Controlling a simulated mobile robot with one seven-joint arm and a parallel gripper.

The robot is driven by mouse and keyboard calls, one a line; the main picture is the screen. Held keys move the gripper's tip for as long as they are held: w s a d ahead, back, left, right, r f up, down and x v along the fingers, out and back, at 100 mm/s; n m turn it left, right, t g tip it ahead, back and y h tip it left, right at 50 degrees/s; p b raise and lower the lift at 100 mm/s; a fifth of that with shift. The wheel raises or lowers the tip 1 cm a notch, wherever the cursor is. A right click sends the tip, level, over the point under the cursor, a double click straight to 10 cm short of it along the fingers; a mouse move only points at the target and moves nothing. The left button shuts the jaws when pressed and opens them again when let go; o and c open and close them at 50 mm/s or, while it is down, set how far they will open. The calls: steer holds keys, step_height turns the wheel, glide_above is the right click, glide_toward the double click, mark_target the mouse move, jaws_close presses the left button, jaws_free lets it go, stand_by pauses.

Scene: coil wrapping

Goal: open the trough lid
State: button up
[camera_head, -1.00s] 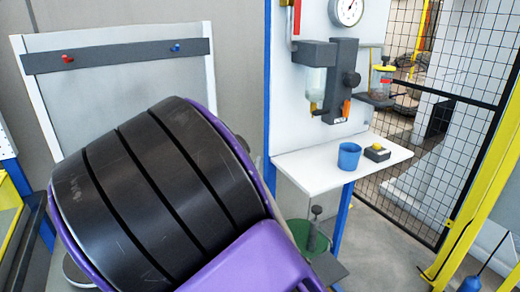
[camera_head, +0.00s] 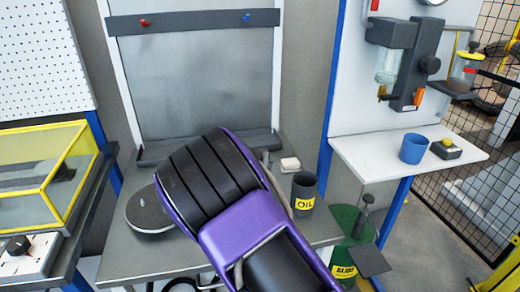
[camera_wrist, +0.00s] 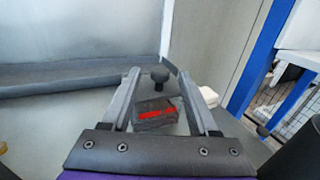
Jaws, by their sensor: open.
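A clear box with a yellow frame (camera_head: 30,200) stands on the left bench in the head view. It looks like the trough with its cover closed, and a dark shape lies inside it. My gripper (camera_wrist: 158,73) is open in the wrist view, with its two grey fingers apart. A dark round knob (camera_wrist: 159,74) and a dark block with a red mark (camera_wrist: 155,113) show between and beyond the fingers; I cannot tell whether anything touches them. In the head view my purple and black arm hides the gripper. The gripper is over the middle table, well right of the yellow-framed box.
The grey middle table (camera_head: 140,262) bears a round dark disc (camera_head: 147,212), a dark OIL cup (camera_head: 304,190) and a small white block (camera_head: 290,164). A control box with a knob (camera_head: 20,250) sits before the yellow-framed box. A white shelf with a blue cup (camera_head: 413,148) is at right.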

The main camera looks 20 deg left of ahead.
mark_target(259, 152)
steer(key=w, duration=0.4)
steer(key=w+a, duration=0.1)
steer(key=w, duration=0.1)
steer(key=shift+w, duration=0.1)
jaws_close()
stand_by(1.3)
